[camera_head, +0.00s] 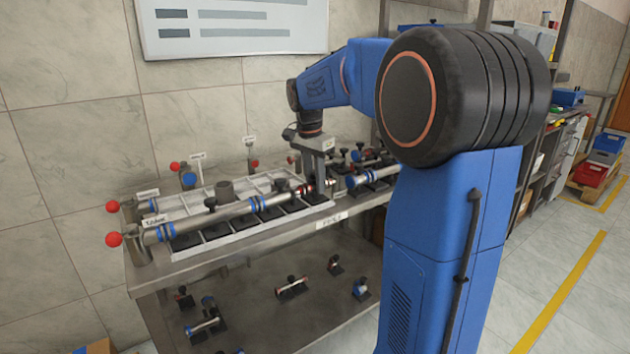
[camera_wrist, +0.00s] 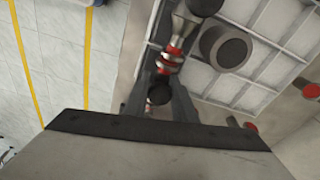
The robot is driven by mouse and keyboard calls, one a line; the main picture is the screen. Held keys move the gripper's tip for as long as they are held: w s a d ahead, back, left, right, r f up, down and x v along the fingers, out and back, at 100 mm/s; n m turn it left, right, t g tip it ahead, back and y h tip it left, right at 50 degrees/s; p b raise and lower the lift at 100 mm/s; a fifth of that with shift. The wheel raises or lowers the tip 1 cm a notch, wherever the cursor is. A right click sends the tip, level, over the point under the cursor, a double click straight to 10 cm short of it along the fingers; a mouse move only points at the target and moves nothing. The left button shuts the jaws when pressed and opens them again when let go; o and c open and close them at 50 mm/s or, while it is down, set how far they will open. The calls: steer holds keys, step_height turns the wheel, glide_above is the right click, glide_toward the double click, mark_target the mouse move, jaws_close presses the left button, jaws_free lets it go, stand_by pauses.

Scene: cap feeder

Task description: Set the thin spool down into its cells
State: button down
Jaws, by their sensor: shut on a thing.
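My gripper (camera_head: 318,184) hangs at the right end of the white tray (camera_head: 268,236) and is shut on a thin metal spool with red rings (camera_head: 331,182). In the wrist view the gripper (camera_wrist: 160,97) closes around the spool's dark end, and the red-ringed spool (camera_wrist: 172,56) runs upward from the fingers. The tray's cells (camera_wrist: 272,70) lie beside and below it in the wrist view. I cannot tell whether the spool touches the tray; the fingers hide part of it.
A long grey tube with blue bands (camera_head: 235,208) lies along the tray's front. A dark-topped cylinder (camera_wrist: 225,47) stands in the tray beside the spool. Red knobs (camera_head: 114,239) stick out at the bench's left end. More spools (camera_head: 292,287) sit on the lower shelf.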

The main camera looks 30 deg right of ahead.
mark_target(310, 186)
steer(key=shift+f, duration=0.1)
steer(key=c, duration=1.4)
jaws_free()
steer(key=r, duration=0.5)
steer(key=a+r, duration=0.1)
steer(key=r, duration=0.5)
steer(key=a+r, duration=0.1)
steer(key=r, duration=0.5)
steer(key=shift+s+r, duration=0.15)
steer(key=shift+s, duration=0.1)
steer(key=s+a+f+n+t, duration=0.1)
steer(key=s+a+f+n, duration=0.3)
steer(key=s+f, duration=0.5)
steer(key=s+a+f+n+t+y, duration=0.1)
steer(key=s+a+f+n+t, duration=0.1)
steer(key=s+a+f+n, duration=0.3)
steer(key=s+a+f+n+t, duration=0.1)
steer(key=s+a+f+n, duration=0.3)
steer(key=s+f, duration=0.8)
steer(key=shift+s+a+f+n, duration=0.15)
steer(key=shift+s+n, duration=0.25)
steer(key=shift+s, duration=0.25)
steer(key=shift+s+a+f+n, duration=0.1)
steer(key=shift+s+n, duration=0.3)
steer(key=shift+s, duration=0.2)
steer(key=shift+s+a+f+n, duration=0.15)
steer(key=shift+s+n, duration=0.25)
steer(key=shift+s, duration=0.25)
